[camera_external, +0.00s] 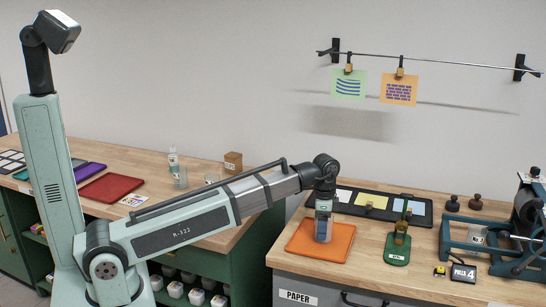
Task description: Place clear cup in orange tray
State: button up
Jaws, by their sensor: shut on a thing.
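The orange tray (300,245) lies flat near the left front of the right-hand worktop. My gripper (323,212) points down over it and is shut on a clear cup (323,232). The cup looks upright and see-through, with a bluish tint. It is over the middle of the tray, its bottom at or very near the tray's surface. I cannot tell whether it touches. The fingers cover the cup's upper part.
A long black tray (422,218) with coloured cards lies behind the orange tray. A green stand (398,250) is to its right, then a teal press (470,250). On the left counter are clear containers (180,178), a red tray (110,188) and a small box (233,162).

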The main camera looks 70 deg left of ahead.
jog(key=o, duration=1)
jog(key=shift+f, duration=0.1)
notch_tip(320, 180, up, 12)
jog(key=shift+a+r, duration=0.1)
jog(key=shift+r, duration=0.05)
dwell(0.3)
